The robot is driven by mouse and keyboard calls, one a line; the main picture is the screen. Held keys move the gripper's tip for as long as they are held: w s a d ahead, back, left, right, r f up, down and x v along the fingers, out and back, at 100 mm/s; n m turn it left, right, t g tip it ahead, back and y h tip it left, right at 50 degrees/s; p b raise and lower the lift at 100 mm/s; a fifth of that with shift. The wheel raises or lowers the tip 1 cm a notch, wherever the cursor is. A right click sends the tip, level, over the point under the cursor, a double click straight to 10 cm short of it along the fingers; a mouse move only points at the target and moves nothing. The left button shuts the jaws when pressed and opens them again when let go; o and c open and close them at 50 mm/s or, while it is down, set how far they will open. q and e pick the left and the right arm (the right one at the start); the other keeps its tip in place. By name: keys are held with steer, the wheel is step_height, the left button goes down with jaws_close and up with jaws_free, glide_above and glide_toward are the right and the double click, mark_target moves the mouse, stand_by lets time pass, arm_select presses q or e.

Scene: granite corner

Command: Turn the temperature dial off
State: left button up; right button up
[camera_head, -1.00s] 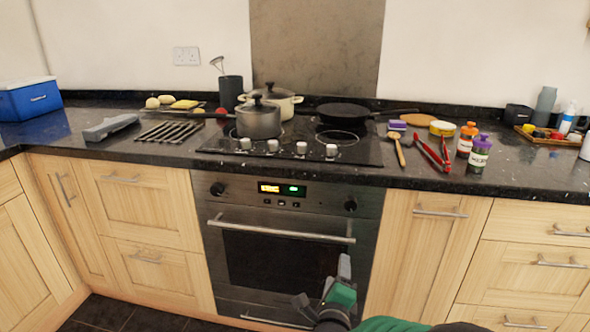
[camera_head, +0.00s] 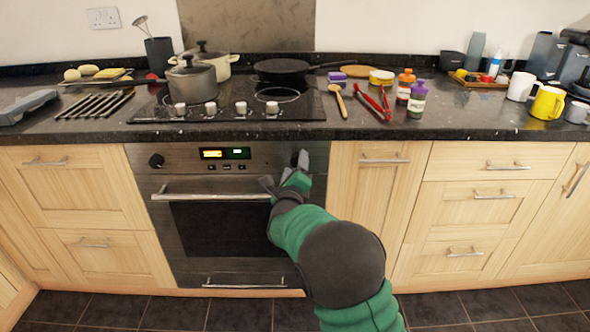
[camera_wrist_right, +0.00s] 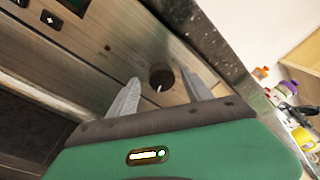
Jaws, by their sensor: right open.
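The built-in oven has a steel control panel (camera_head: 215,170) with a lit display (camera_head: 226,153). A round black dial (camera_head: 157,161) sits at the panel's left end. A second black dial (camera_wrist_right: 161,76) with a pale mark is at the right end; in the head view my gripper partly hides it. My right gripper (camera_head: 286,171) is open in front of this right dial. In the right wrist view, its two grey fingers (camera_wrist_right: 160,88) stand on either side of the dial, with gaps, and contact cannot be told. My left gripper is not in view.
The oven handle (camera_head: 212,197) runs below the panel. The black granite counter edge (camera_head: 400,134) overhangs above it. The hob has several knobs (camera_head: 241,108) and a grey pot (camera_head: 191,84). Wooden drawers flank the oven, and the tiled floor ahead is clear.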

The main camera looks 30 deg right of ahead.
steer(key=shift+w+d, duration=0.1)
steer(key=shift+w, duration=0.1)
jaws_close()
stand_by(0.3)
